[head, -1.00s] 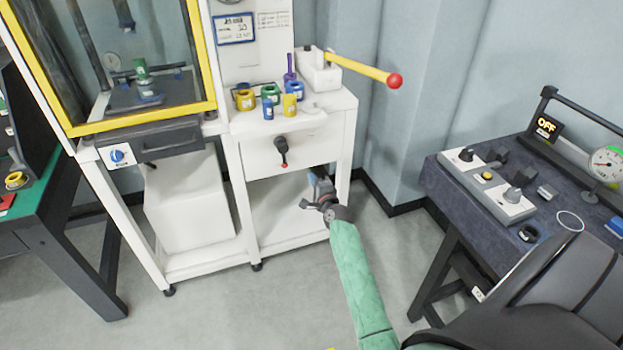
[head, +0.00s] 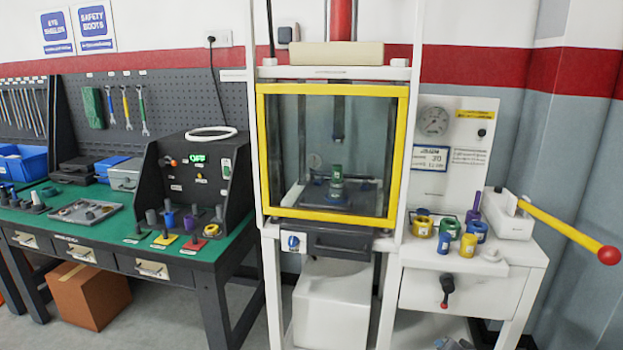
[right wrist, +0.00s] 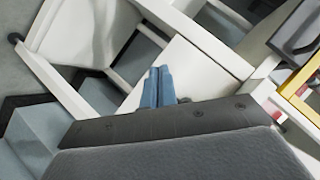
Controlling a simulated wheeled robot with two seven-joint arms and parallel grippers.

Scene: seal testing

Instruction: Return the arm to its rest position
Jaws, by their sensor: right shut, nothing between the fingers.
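My right gripper (head: 456,343) just shows at the bottom edge of the head view, below the white side table's drawer. Most of the right arm is out of frame there. In the right wrist view its two blue fingers (right wrist: 157,87) lie together, shut and empty, in front of white stand panels. My left gripper is in neither view.
The press with its yellow-framed window (head: 402,150) stands in the middle. The white side table (head: 530,252) bears several coloured parts and a yellow lever with a red knob (head: 608,255). A green-topped bench (head: 105,240) and a cardboard box (head: 90,295) are at left.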

